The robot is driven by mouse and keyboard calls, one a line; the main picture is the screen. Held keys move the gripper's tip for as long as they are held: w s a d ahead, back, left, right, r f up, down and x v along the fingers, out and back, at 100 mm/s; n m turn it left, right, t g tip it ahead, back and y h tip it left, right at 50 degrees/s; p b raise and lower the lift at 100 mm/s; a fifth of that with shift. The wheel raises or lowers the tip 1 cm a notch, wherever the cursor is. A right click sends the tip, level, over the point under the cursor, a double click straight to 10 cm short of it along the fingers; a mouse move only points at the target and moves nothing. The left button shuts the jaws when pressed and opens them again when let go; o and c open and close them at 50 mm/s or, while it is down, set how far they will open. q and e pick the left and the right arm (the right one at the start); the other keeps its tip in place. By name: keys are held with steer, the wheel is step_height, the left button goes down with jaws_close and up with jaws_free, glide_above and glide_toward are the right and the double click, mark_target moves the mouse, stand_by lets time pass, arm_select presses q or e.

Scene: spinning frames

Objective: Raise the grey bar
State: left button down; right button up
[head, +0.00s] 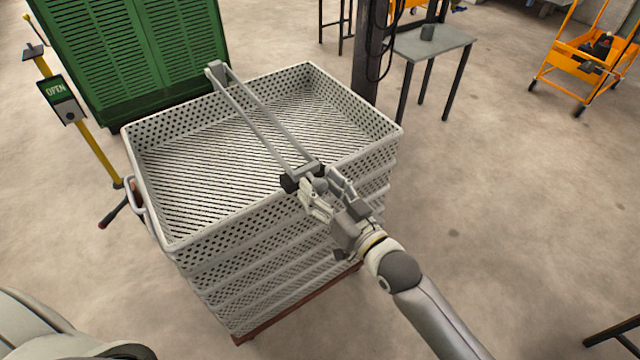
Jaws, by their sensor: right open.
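The grey bar (258,115) is a long two-rail frame in the head view. It lies across the top of a stack of white perforated crates (232,262), from the far rim to the near right rim. Its near end has dark blocks by the rim. My right gripper (318,192) is open at this near end, with its fingers close to the bar. I cannot tell whether they touch it. The fingers partly hide the crate rim there. My left gripper is not in view.
The top crate looks empty inside. A green slatted panel (130,50) stands behind the stack, and a yellow post with an OPEN sign (60,98) stands at left. A dark column (370,50) and a grey table (432,42) are behind.

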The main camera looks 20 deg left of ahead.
steer(key=shift+w+a, duration=0.25)
steer(key=shift+a, duration=0.1)
jaws_close()
stand_by(0.3)
